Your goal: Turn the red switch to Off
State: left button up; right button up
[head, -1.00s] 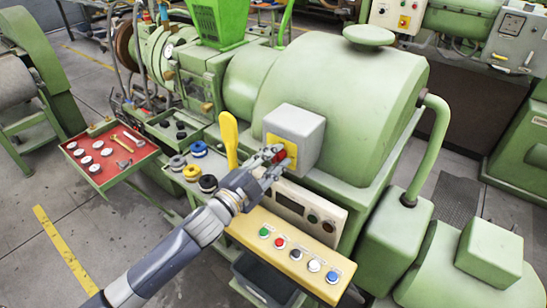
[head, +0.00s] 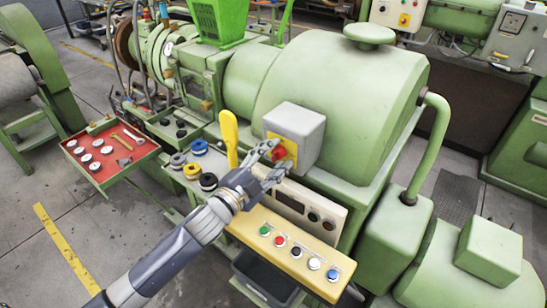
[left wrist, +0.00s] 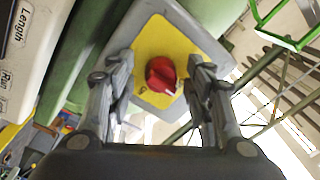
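The red switch (head: 278,154) is a rotary knob on a yellow plate on the front of a grey box (head: 297,131). The left wrist view shows the red knob (left wrist: 161,75) on its yellow plate (left wrist: 165,45), with a white mark at its lower right. My left gripper (head: 273,164) is in front of the box, close to the knob. In the left wrist view its two fingers (left wrist: 161,88) are spread, one on each side of the knob, with gaps to it. It holds nothing. My right gripper is not in view.
A yellow lever (head: 229,138) stands left of the box. Below are a panel with two round buttons (head: 300,203) and a yellow console with several coloured buttons (head: 287,252). A red tray (head: 108,155) is at the left. The green machine (head: 345,95) rises behind.

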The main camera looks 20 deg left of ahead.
pick_arm(q)
jog(key=shift+s+a+f, duration=0.1)
jog(key=shift+s+a, duration=0.05)
jog(key=shift+s, duration=0.4)
jog(key=v, duration=1.1)
